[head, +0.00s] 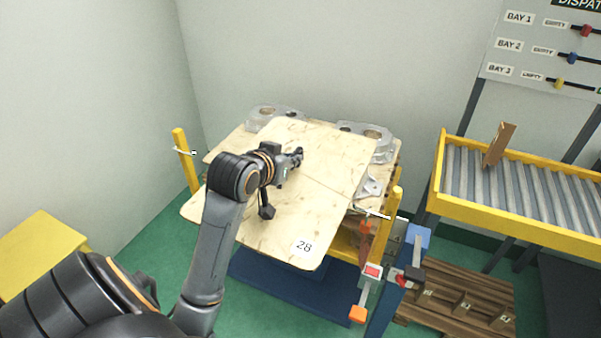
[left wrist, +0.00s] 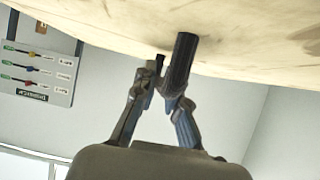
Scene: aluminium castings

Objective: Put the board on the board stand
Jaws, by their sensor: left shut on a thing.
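The board, a pale plywood sheet marked 28 (head: 258,222), lies over the stack in the middle of the head view. A line crosses its face; I cannot tell whether a second sheet lies there. My left gripper (head: 296,157) reaches over it from the left. In the left wrist view the left fingers (left wrist: 160,82) are shut on a dark rod-like piece (left wrist: 181,62) against the board's pale face (left wrist: 240,35). The arm hides part of the board. I cannot pick out a board stand in either view. My right gripper is out of view.
Aluminium castings (head: 378,143) show behind and beside the board. Yellow posts (head: 184,160) flank the stack. A yellow roller conveyor (head: 500,222) stands at the right, with a wooden pallet (head: 455,295) below. A yellow block (head: 42,245) is at the left.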

